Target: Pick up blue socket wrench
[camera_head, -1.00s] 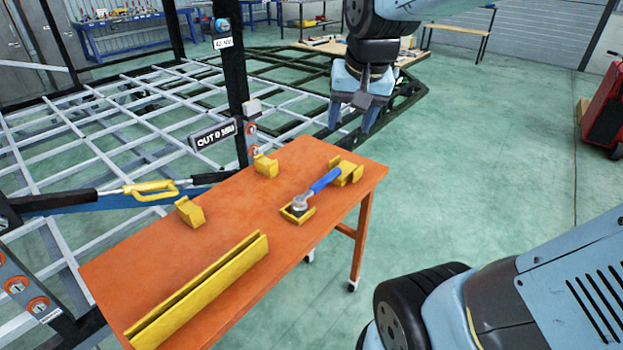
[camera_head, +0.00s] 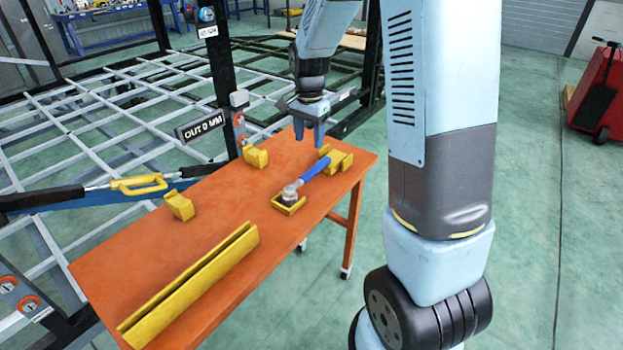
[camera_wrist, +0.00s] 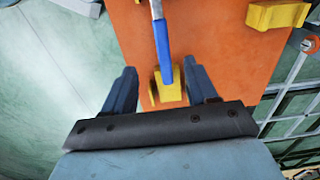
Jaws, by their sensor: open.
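The blue socket wrench (camera_head: 314,170) lies on the orange table (camera_head: 190,270). Its metal head rests at a small yellow tray-like holder (camera_head: 288,204) and its blue handle at a yellow block holder (camera_head: 340,160). My gripper (camera_head: 309,140) is open and empty above the far end of the table, near the handle end. In the wrist view the blue handle (camera_wrist: 163,50) points down between the two spread fingers (camera_wrist: 163,85), touching neither as far as I can see. The wrench head is cut off at the top of that view.
Two yellow holders (camera_head: 255,156) (camera_head: 179,206) stand on the table's left side, and a long yellow channel (camera_head: 190,288) lies at its near end. A dark upright post (camera_head: 220,80) and the trailer frame (camera_head: 80,140) stand behind. A red cart (camera_head: 598,95) is far right.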

